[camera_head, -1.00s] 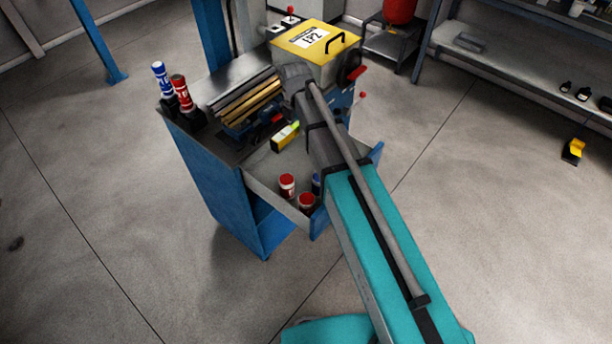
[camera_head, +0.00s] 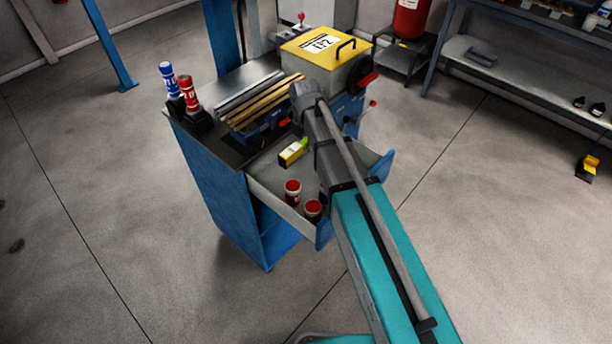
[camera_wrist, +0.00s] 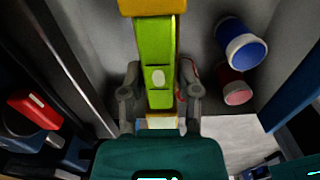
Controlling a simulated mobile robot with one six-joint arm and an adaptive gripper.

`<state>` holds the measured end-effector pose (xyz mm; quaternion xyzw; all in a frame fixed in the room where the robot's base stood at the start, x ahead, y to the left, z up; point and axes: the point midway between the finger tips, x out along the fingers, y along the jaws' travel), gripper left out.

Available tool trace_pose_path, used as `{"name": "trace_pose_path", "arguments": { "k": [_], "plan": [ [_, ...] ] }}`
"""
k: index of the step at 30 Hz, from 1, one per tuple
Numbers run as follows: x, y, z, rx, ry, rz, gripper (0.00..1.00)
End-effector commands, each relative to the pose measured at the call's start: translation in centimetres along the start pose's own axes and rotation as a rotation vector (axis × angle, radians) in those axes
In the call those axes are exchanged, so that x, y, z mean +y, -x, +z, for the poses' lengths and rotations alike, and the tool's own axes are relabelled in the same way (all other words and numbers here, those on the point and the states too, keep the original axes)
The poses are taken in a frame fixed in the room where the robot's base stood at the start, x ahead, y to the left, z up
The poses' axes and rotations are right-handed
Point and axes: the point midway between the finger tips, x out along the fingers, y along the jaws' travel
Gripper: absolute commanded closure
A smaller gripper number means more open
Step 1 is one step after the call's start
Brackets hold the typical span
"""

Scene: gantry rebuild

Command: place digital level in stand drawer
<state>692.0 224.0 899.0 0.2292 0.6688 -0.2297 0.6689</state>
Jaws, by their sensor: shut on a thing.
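The digital level (camera_head: 293,153) is a yellow-green bar with a yellow end, and it also shows in the wrist view (camera_wrist: 153,45). My gripper (camera_wrist: 158,78) is shut on it, one finger on each side. In the head view my arm hides most of the gripper and part of the level. The stand drawer (camera_head: 275,203) is a grey open drawer in the blue stand (camera_head: 215,185). The level is over the drawer's inside, towards the back; I cannot tell whether it touches the floor of the drawer.
A vise with red handles and a yellow-topped machine (camera_head: 325,45) stand behind. Blue and red bottles (camera_head: 168,78) (camera_head: 189,93) stand on the left.

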Motion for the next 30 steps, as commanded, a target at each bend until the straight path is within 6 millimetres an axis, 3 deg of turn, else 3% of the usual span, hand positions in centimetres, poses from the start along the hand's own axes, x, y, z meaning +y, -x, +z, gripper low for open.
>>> {"name": "trace_pose_path", "arguments": {
  "k": [1,21,30],
  "plan": [
    [0.0,-1.0,0.0,0.000,0.000,0.000,1.00],
    [-0.1,-7.5,0.1,0.000,-0.001,0.000,1.00],
    [-0.1,-9.3,0.1,0.000,-0.002,0.000,1.00]
  ]
}}
